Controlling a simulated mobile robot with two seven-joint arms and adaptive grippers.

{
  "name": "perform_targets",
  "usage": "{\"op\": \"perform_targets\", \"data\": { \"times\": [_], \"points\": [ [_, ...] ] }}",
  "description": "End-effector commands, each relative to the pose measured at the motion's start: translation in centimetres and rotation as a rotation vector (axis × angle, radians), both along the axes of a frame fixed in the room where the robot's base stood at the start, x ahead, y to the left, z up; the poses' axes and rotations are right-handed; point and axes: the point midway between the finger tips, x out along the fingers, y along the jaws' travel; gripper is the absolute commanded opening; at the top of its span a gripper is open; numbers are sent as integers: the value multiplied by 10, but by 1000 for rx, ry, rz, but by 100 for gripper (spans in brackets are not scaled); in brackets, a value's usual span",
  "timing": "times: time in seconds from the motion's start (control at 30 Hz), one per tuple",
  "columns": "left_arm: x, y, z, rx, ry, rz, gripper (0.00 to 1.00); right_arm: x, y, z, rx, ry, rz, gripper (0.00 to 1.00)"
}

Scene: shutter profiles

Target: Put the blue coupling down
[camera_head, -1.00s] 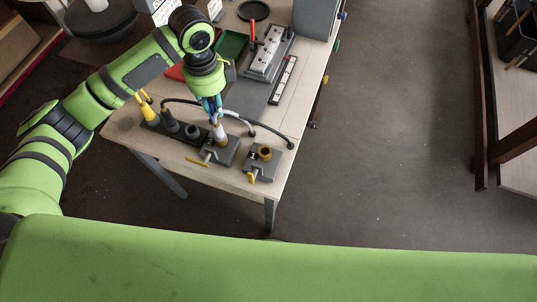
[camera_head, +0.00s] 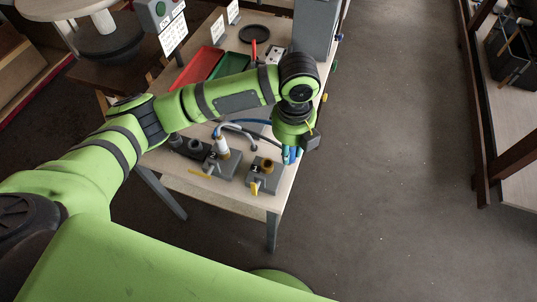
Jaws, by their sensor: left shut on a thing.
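My left gripper (camera_head: 291,160) points down near the right edge of the table, just right of the right-hand grey block. It is shut on the blue coupling (camera_head: 292,153), of which only small blue parts show between the fingers. A blue hose (camera_head: 245,123) runs from the left toward the gripper. The right-hand block (camera_head: 265,177) has a brown round port (camera_head: 267,164) and a yellow lever (camera_head: 255,187). The left-hand block (camera_head: 224,168) carries a pale fitting (camera_head: 222,146) with a grey hose. My right gripper is out of view.
A dark rack with sockets (camera_head: 192,147) stands left of the blocks, partly behind my arm. A red tray (camera_head: 200,66), a green tray (camera_head: 232,64) and a black ring (camera_head: 255,34) are farther back. Open floor lies right of the table (camera_head: 240,200).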

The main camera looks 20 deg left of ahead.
Motion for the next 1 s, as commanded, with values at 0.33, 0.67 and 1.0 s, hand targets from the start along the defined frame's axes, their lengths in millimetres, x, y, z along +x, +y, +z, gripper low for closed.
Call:
{"op": "perform_targets", "data": {
  "times": [0.33, 0.67, 1.0],
  "points": [
    [11, 57, -33, 0, -1, 1, 0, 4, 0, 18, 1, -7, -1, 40],
    [11, 59, -70, -1, 1, 1, 0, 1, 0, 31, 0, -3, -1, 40],
    [12, 59, -77, -1, -3, 0, 0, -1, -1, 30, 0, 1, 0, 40]
  ]
}}
